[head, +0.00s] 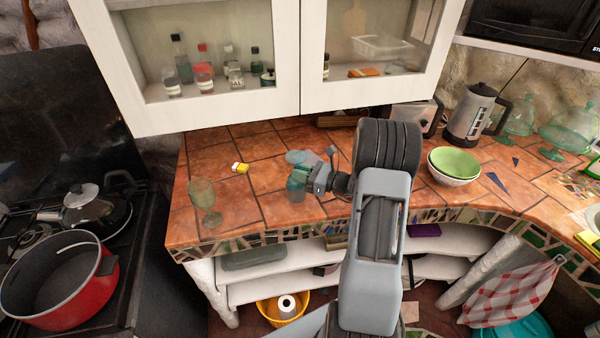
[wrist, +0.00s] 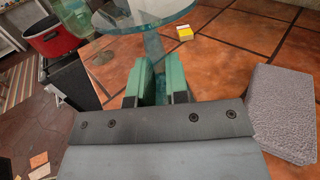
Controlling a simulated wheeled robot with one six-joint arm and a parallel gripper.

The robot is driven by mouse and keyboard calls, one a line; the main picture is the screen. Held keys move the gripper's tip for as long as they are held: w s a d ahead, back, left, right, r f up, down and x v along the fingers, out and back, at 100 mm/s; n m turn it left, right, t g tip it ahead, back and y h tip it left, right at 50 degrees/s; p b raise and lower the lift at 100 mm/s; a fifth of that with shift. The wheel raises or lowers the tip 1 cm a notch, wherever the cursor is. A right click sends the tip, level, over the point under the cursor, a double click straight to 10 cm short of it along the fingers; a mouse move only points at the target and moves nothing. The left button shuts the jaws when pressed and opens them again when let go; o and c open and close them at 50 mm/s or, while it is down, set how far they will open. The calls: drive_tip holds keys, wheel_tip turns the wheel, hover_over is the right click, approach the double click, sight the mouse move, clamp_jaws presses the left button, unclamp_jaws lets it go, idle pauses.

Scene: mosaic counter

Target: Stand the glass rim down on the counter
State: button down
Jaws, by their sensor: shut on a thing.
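My gripper (head: 303,180) is shut on the stem of a clear bluish glass (head: 297,192) above the left part of the tiled counter (head: 262,148). The glass is upside down, with its round foot on top and its bowl below the fingers. In the wrist view, the foot of the glass (wrist: 135,14) and the stem show between the green finger pads (wrist: 160,72). The rim is low near the tiles; I cannot tell whether it touches them. The bowl is partly hidden by my gripper.
A green goblet (head: 203,196) stands upright to the left. A small yellow and white box (head: 240,168) lies behind it. Stacked bowls (head: 454,165) and a kettle (head: 474,115) stand to the right. A white cabinet (head: 220,112) hangs above the counter; the front edge is close.

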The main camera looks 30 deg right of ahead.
drive_tip(key=shift+f, duration=0.2)
drive_tip(key=c, duration=1)
unclamp_jaws()
drive_tip(key=shift+c, duration=0.2)
drive_tip(key=shift+s+d, duration=0.1)
drive_tip(key=b+v, duration=0.3)
drive_tip(key=v, duration=1.1)
wheel_tip(320, 180, down, 4)
drive_tip(key=s+a+n+g, duration=0.2)
drive_tip(key=n+g, duration=0.1)
drive_tip(key=s+a+f+n+g+h, duration=0.1)
drive_tip(key=s+a+n+g+h, duration=0.3)
drive_tip(key=s+a+n+g, duration=0.4)
drive_tip(key=a+r+n+t+h, duration=0.1)
drive_tip(key=a+r+n+h, duration=0.7)
drive_tip(key=n, duration=0.8)
drive_tip(key=a+r, duration=0.3)
drive_tip(key=shift+s+r, duration=0.25)
drive_tip(key=shift+s, duration=0.05)
